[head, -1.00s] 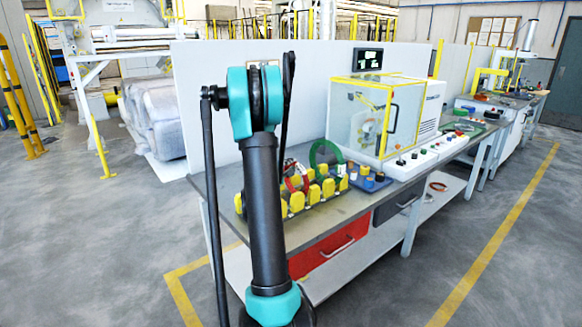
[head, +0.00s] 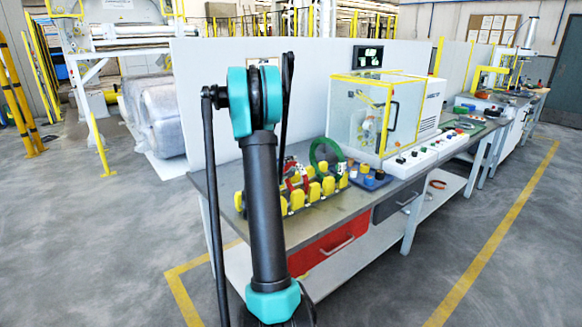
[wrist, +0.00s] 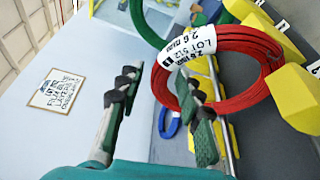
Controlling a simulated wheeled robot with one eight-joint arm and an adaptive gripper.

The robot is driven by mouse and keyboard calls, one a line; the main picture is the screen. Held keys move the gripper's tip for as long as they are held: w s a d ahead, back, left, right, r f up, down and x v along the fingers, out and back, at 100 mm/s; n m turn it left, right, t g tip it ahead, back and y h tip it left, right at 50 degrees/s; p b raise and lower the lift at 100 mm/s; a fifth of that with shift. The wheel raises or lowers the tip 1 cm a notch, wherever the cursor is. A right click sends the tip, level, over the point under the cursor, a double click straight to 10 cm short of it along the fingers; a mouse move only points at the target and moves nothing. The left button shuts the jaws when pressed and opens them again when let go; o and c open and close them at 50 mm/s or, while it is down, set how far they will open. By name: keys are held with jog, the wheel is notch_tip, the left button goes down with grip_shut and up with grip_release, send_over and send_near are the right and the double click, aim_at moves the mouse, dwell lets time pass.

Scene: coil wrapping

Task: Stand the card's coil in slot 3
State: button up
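In the wrist view my gripper (wrist: 158,115) shows two dark-padded fingers standing well apart, with nothing visibly clamped between them. A red coil (wrist: 245,42) with a white label (wrist: 192,45), partly readable as "26 mm" and "LOT 512", is at right. The right finger overlaps the coil's left side; I cannot tell if they touch. A green coil (wrist: 141,22) is behind it; it also shows in the head view (head: 313,152). The rack has yellow blocks (wrist: 290,95), (head: 313,191); its slot numbers are not clearly readable. A handwritten card (wrist: 57,89) hangs on the pale wall.
In the head view, my arm hides part of the bench (head: 350,205) and rack. A blue tray (head: 371,182) with small parts sits right of the rack. A clear-walled machine with yellow edges (head: 357,113) stands behind it. A red drawer (head: 325,250) is below the bench.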

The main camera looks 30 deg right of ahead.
jog(key=shift+o, duration=0.2)
jog(key=v, duration=1.2)
dwell(0.8)
